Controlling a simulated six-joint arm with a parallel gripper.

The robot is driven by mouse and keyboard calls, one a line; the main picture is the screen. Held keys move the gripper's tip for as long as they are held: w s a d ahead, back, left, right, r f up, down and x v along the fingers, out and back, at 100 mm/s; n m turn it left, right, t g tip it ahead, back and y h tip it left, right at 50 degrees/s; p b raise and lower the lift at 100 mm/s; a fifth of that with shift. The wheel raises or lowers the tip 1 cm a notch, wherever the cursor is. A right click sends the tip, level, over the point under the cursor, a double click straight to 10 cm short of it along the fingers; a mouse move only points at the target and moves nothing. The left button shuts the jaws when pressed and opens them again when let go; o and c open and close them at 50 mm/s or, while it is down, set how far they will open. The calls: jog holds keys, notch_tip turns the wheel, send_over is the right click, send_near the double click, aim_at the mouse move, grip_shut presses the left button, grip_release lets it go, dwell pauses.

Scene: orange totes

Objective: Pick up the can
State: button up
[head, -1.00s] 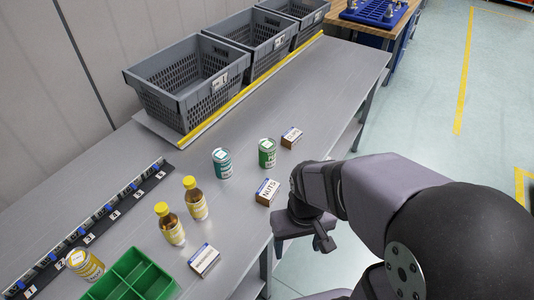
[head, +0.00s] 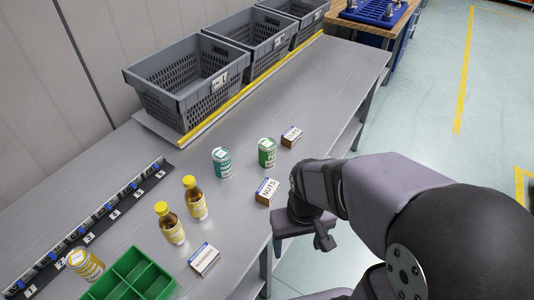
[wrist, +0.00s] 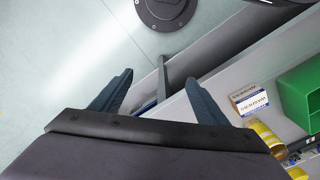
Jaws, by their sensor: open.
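Several cans stand on the grey table. A teal can (head: 221,163) and a green can (head: 267,153) stand upright near the middle, and a yellow can (head: 85,264) is at the lower left by the numbered rail. I cannot tell which one the task means. My gripper (wrist: 160,77) is open and empty, with its two dark fingers spread in the wrist view. It hangs off the table's near edge, over the floor side, apart from every can. In the head view my arm partly hides it.
Two yellow-capped bottles (head: 170,223), a NUTS box (head: 267,190), two other small boxes (head: 291,137) and a green divided bin (head: 125,280) stand on the table (head: 330,90). Grey crates (head: 190,85) line the back behind a yellow strip. The table's right part is clear.

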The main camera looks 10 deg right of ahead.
aim_at(273, 151)
notch_tip(273, 151, up, 4)
jog(key=w+d+f+n+t+b, duration=0.1)
jog(key=w+d+t+b, duration=0.3)
jog(key=w, duration=0.9)
jog(key=w+d+f+n+t+b, duration=0.15)
jog(key=w+d+t, duration=0.5)
jog(key=w, duration=0.75)
jog(key=w+a+r+n+t+y+b, duration=0.2)
jog(key=w+a+n+t+y+b, duration=0.15)
jog(key=a+t+y, duration=0.35)
jog(key=shift+m+g+y, duration=0.3)
jog(key=shift+g+y, duration=0.3)
jog(key=shift+g, duration=0.15)
jog(key=f, duration=0.2)
jog(key=d+f, duration=0.1)
jog(key=f, duration=0.1)
jog(key=s+f, duration=0.1)
jog(key=f, duration=0.2)
jog(key=shift+d+f, duration=0.1)
jog(key=shift+d, duration=0.1)
jog(key=shift+p+x, duration=0.45)
jog(key=shift+x, duration=1.1)
jog(key=shift+p+x, duration=0.75)
jog(key=shift+x, duration=1.35)
